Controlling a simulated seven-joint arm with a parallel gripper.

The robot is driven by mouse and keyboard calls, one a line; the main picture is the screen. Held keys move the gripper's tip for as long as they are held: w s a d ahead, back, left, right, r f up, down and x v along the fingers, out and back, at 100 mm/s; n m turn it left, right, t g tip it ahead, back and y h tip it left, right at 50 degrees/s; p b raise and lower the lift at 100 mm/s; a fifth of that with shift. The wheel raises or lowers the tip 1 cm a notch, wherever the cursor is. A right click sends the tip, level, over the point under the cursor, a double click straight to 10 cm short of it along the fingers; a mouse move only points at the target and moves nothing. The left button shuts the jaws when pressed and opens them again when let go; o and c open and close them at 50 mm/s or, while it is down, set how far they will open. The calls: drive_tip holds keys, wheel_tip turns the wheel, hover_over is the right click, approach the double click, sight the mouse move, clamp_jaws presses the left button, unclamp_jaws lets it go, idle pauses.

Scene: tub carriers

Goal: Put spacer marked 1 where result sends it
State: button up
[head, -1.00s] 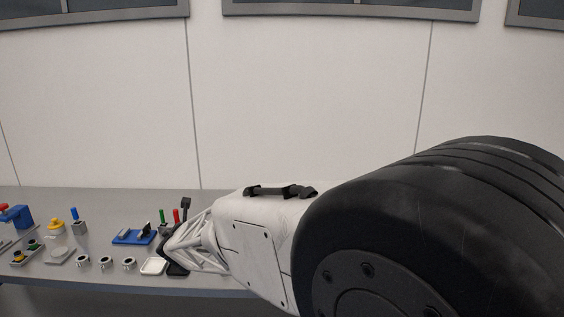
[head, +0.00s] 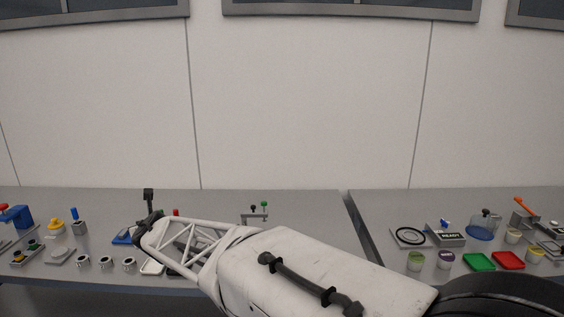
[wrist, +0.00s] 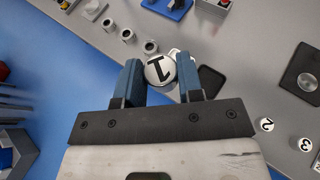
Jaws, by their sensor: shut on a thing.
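The spacer marked 1 (wrist: 158,72) is a round white piece with a black "1" on its face. In the wrist view my gripper (wrist: 159,62) is shut on it, with a blue finger on each side. It is seen over the bench, partly covering a white tray (wrist: 174,54); its height above the bench is hard to judge. A spacer marked 2 (wrist: 266,124) and one marked 3 (wrist: 306,144) are at the right. In the head view the held spacer cannot be made out. A box reading READY (head: 452,238) is on the right bench.
Beside the white tray is a dark pad (wrist: 212,81). Several metal rings (wrist: 129,35) stand in a row nearby. On the right bench are a green tray (head: 478,262), a red tray (head: 508,260) and tubs (head: 416,260). A gap (head: 360,225) separates the benches.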

drive_tip(key=shift+w+a, duration=0.1)
drive_tip(key=shift+a, duration=0.05)
idle(0.7)
drive_tip(key=shift+w+a+f+m+h, duration=0.65)
drive_tip(key=shift+w+a+f, duration=0.7)
drive_tip(key=shift+w+a, duration=4.9)
drive_tip(key=shift+m+t+h, duration=0.35)
drive_tip(key=shift+t, duration=0.35)
drive_tip(key=shift+w+a+f, duration=1.3)
drive_tip(key=shift+a+f, duration=0.65)
drive_tip(key=shift+w+a+f, duration=1.25)
drive_tip(key=shift+a+f, duration=0.65)
drive_tip(key=shift+w+a+f, duration=1.3)
drive_tip(key=shift+a+f, duration=0.65)
drive_tip(key=shift+w+a+f, duration=0.1)
drive_tip(key=shift+w+a+f, duration=0.2)
drive_tip(key=shift+w+a, duration=1.6)
drive_tip(key=shift+w, duration=0.15)
drive_tip(key=shift+w+a+f, duration=0.25)
drive_tip(key=shift+w+a, duration=1.5)
drive_tip(key=shift+w, duration=0.15)
drive_tip(key=shift+w+a+f, duration=0.2)
drive_tip(key=shift+w+a, duration=1.6)
drive_tip(key=shift+w, duration=0.15)
